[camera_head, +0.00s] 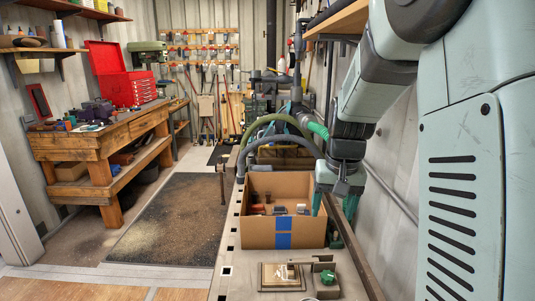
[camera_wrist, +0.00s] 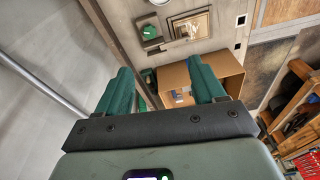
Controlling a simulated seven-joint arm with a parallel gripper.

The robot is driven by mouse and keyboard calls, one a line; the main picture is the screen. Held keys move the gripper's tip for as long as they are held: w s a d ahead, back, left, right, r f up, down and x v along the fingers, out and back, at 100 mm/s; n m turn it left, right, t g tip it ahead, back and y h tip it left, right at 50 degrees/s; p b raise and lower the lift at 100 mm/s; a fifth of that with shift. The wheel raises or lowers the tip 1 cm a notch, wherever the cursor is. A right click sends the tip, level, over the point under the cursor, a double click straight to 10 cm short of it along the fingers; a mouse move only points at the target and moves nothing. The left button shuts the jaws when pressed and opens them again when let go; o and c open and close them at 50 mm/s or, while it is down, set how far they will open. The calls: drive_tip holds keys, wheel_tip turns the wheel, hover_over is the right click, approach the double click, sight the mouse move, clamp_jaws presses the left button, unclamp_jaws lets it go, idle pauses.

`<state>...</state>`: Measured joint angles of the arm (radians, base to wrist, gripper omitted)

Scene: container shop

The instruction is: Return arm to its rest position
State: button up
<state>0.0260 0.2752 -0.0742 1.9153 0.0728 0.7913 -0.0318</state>
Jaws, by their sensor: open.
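My gripper (camera_head: 333,207) is at the right edge of the open cardboard box (camera_head: 259,234) in the head view, one green finger overlapping the box's right side in the picture. In the wrist view, my gripper (camera_wrist: 160,66) has its two green fingers wide apart with nothing held between them. The box (camera_wrist: 230,66) shows beyond the fingers, partly hidden by the right one. Several small items (camera_head: 279,210) lie in the box, including dark and orange ones. My arm reaches down from the upper right. Whether a finger touches the box cannot be told.
In front of the box, a wood-rimmed tray (camera_head: 282,286) and a green object (camera_head: 328,277) rest on the bench. Hoses (camera_head: 262,148) arch behind the box. A wall and rail (camera_head: 388,187) run close along the right. The floor mat (camera_head: 172,222) at left is clear.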

drive_tip(key=s+a+r+t, duration=0.2)
drive_tip(key=s+r, duration=0.3)
drive_tip(key=s, duration=0.7)
drive_tip(key=s+a+r+n+t, duration=0.1)
drive_tip(key=s+r, duration=0.5)
drive_tip(key=s, duration=0.7)
drive_tip(key=shift+a+n+t, duration=0.3)
drive_tip(key=shift+a+t, duration=0.1)
drive_tip(key=shift+a, duration=0.05)
